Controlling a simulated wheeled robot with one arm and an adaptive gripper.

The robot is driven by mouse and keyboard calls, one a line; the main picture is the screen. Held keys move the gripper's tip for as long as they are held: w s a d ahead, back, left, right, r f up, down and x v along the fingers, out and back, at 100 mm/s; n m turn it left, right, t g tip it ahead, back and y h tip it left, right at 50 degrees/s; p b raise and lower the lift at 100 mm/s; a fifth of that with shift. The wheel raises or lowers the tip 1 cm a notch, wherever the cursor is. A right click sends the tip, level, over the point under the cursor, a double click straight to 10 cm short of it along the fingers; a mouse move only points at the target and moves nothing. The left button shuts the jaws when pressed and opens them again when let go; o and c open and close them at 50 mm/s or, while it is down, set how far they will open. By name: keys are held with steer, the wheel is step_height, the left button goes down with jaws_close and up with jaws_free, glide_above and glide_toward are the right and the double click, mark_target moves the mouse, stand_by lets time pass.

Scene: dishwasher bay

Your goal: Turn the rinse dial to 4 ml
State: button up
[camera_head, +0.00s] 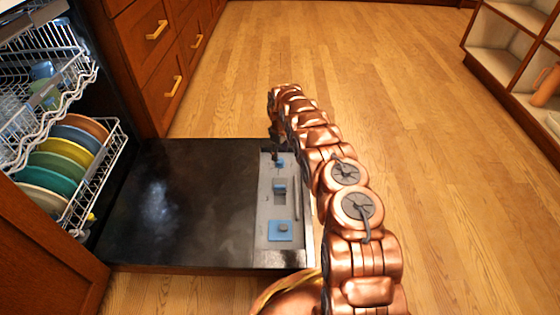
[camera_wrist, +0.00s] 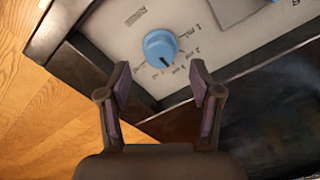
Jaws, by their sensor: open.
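The rinse dial is a round blue knob (camera_wrist: 160,47) with a dark pointer mark, on the grey panel (camera_wrist: 115,28) near its corner. Its pointer faces the lower side in the wrist view, near the small printing below the knob; the exact value is too small to read surely. Labels "1 ml" and "2 ml" show to its right. My gripper (camera_wrist: 160,78) is open and empty, its two fingers apart, with the dial ahead between them; contact is not visible. In the head view, the dial (camera_head: 280,163) is at the panel's far end, below my gripper (camera_head: 274,145).
The dishwasher door (camera_head: 190,200) lies open and flat. Two more blue parts, a smaller one (camera_head: 279,188) and a square one (camera_head: 272,236), sit nearer on the panel. Racks with colored plates (camera_head: 68,150) stand left. Wooden drawers (camera_head: 150,50) are behind; open floor lies right.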

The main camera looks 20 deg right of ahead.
mark_target(280, 160)
step_height(280, 160, down, 4)
steer(key=shift+f+b, duration=0.1)
steer(key=shift+b, duration=0.55)
steer(key=c, duration=1.1)
